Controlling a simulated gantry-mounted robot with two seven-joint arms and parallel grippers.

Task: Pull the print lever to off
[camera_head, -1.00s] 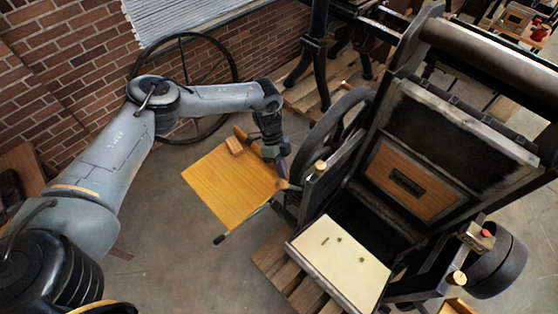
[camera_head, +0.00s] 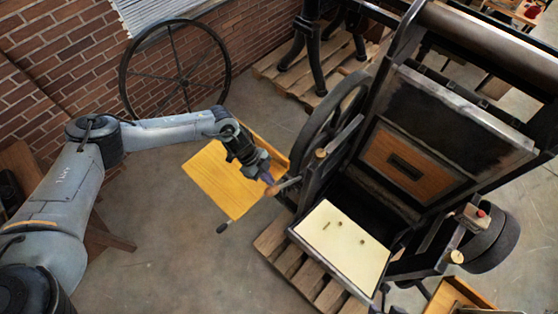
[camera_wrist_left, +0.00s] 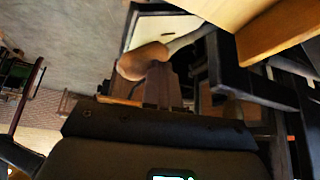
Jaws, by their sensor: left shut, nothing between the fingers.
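A lever with a rounded wooden handle (camera_head: 271,191) and a metal shaft sticks out from the left side of the press (camera_head: 352,145); I take it as the print lever. In the left wrist view the wooden handle (camera_wrist_left: 143,62) lies right at the fingertips, its shaft running to the upper right. My left gripper (camera_head: 266,179) is shut and empty, its tips against or very close to the handle; I cannot tell if they touch. The gripper also shows in the left wrist view (camera_wrist_left: 160,82). My right gripper is out of view.
A yellow wooden board (camera_head: 217,182) lies under my left gripper. A spoked flywheel (camera_head: 330,120) stands close to the right. Another wooden knob (camera_head: 321,153) is on the press frame. A pale bed plate (camera_head: 342,248) is in front. Floor (camera_head: 175,260) at lower left is clear.

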